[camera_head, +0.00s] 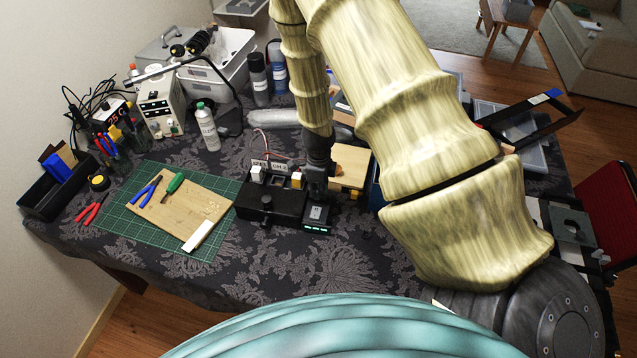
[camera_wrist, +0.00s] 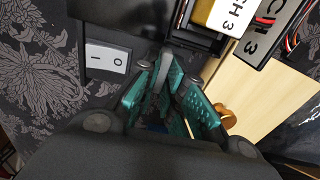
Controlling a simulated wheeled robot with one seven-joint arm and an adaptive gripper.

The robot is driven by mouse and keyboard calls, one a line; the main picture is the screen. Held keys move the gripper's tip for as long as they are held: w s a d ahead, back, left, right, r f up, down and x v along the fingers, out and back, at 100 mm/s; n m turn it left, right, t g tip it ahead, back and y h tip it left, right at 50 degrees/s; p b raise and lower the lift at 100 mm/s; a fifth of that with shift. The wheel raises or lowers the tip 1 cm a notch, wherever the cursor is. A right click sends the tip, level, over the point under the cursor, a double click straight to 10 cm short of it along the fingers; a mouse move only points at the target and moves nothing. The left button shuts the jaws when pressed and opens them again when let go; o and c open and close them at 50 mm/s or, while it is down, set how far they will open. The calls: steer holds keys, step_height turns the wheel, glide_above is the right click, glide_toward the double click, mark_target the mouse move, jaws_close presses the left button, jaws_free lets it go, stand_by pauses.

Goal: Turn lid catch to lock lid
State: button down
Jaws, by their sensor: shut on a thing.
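A black panel box (camera_head: 250,205) stands on the table near its front in the head view. My gripper (camera_head: 318,183) reaches down at the box's right end, and my arm hides part of that end. In the wrist view my gripper (camera_wrist: 168,88) has teal ribbed fingertips closed on a slim grey piece, which looks like the lid catch (camera_wrist: 165,68). The piece stands upright between the fingertips at the box's edge. Its lower part is hidden by the fingers. I cannot tell from these views how the lid sits.
A wooden board (camera_wrist: 262,85) lies to the right. Left of the box, a green mat (camera_head: 125,215) bears a board and tools.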

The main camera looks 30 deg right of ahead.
steer(key=c, duration=1.8)
jaws_free()
step_height(320, 180, up, 12)
